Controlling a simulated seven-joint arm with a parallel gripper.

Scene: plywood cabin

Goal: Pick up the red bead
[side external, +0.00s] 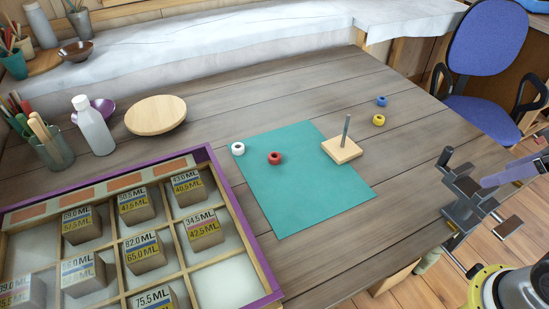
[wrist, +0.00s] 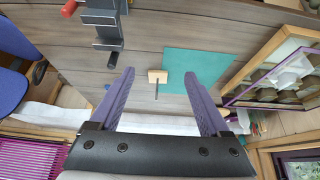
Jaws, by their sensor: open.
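The red bead (side external: 274,158) lies on the teal mat (side external: 300,205), left of the wooden base (side external: 342,150) with its upright grey peg. In the wrist view I cannot make the red bead out, though the mat (wrist: 215,65) and the wooden base (wrist: 157,73) show ahead of my fingers. My gripper (wrist: 159,75) is open and empty, its two purple fingers wide apart. In the side view only part of a purple finger shows at the right edge, well away from the bead.
A white bead (side external: 238,148) lies at the mat's left corner. Blue (side external: 382,101) and yellow (side external: 379,120) beads lie behind the base. A divided tray (side external: 265,238) of labelled blocks stands left of the mat. A dark metal clamp (wrist: 103,30) is at the table edge.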

